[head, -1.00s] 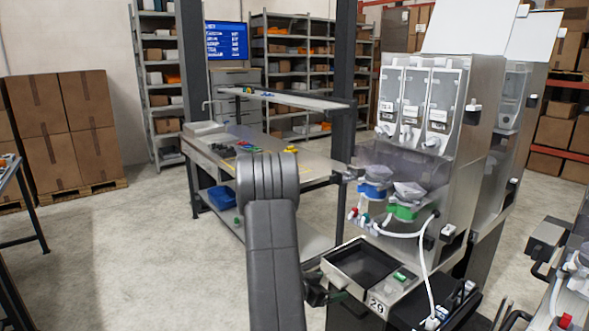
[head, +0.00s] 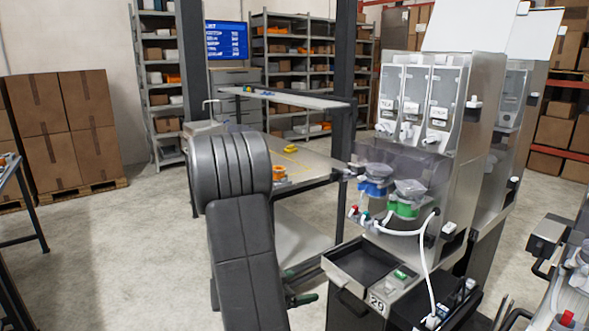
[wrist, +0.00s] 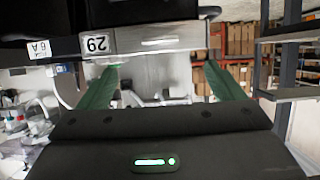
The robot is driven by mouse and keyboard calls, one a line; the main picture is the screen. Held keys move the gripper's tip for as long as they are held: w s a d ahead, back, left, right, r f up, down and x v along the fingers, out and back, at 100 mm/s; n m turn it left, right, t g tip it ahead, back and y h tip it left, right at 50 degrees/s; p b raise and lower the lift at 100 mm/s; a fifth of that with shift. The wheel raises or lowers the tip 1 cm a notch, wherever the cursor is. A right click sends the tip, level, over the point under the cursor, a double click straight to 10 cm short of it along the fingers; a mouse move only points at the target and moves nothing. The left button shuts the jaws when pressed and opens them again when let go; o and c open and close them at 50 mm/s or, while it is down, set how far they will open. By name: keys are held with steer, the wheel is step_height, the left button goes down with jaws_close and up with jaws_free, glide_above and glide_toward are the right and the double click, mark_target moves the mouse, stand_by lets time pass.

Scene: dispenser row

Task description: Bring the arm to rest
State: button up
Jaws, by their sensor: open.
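My arm rises in the foreground of the head view and hides part of the workbench (head: 313,167). My gripper (wrist: 162,78) shows in the wrist view with its two green fingers wide apart and nothing between them. In the head view, green finger parts (head: 304,299) show low beside my arm, left of the dispenser's front tray (head: 338,289). The rest of the gripper is hidden behind my arm.
The dispenser (head: 425,105) stands at right, with blue (head: 375,188) and green (head: 405,208) fittings and a white hose. Another machine edge is at lower right. Stacked boxes (head: 62,130) stand at left. The floor (head: 120,240) between is clear.

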steer(key=f+x, duration=0.1)
steer(key=x, duration=1.2)
steer(key=f+v, duration=0.1)
steer(key=v, duration=0.7)
steer(key=shift+s+a+f, duration=0.3)
steer(key=shift+a, duration=0.05)
